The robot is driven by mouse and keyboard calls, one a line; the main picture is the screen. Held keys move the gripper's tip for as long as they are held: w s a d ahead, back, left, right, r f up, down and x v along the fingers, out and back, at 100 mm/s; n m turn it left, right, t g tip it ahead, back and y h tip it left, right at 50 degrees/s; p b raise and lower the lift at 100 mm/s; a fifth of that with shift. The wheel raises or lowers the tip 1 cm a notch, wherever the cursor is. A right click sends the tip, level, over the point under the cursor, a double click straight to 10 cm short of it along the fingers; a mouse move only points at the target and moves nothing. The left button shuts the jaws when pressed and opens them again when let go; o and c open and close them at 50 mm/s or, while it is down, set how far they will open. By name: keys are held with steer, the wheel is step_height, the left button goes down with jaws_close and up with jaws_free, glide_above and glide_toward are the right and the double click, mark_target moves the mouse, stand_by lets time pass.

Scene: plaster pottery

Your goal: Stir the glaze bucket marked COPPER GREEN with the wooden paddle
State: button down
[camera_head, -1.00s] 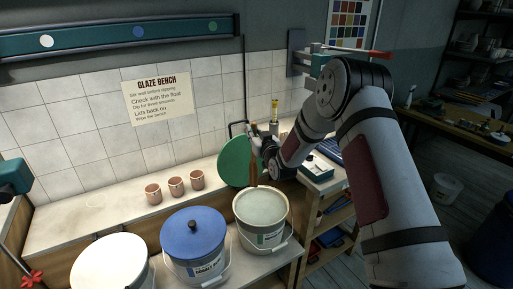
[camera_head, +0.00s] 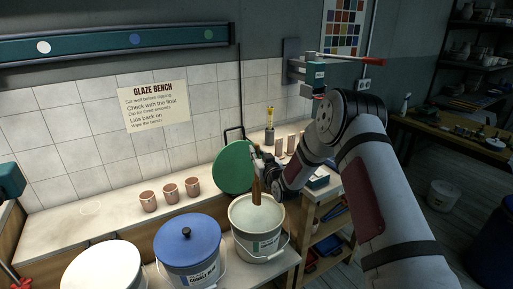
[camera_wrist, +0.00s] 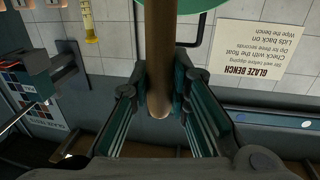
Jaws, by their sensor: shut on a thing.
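The wooden paddle (camera_head: 257,188) is held upright in my gripper (camera_head: 261,167). In the wrist view its round brown shaft (camera_wrist: 159,60) runs between the two finger pads (camera_wrist: 156,95). In the head view the paddle's lower end overlaps the far part of an open bucket (camera_head: 262,246) of pale grey-green glaze (camera_head: 262,215). I cannot tell whether it touches the glaze. The bucket's front label is too small to read. A round green lid (camera_head: 231,168) leans upright on the bench behind this bucket.
A blue-lidded bucket (camera_head: 187,240) and a white-lidded one (camera_head: 100,268) stand to the left. Three terracotta cups (camera_head: 171,194) sit on the bench behind. A yellow-topped tool (camera_head: 270,117) and upright cylinders stand near the wall. A sign (camera_head: 155,107) hangs on the tiles.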

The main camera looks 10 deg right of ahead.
mark_target(257, 182)
step_height(257, 182, down, 13)
steer(key=b, duration=0.4)
steer(key=shift+f+b, duration=0.1)
steer(key=shift+b, duration=0.25)
steer(key=shift+f, duration=0.1)
steer(key=shift+s, duration=0.1)
stand_by(0.4)
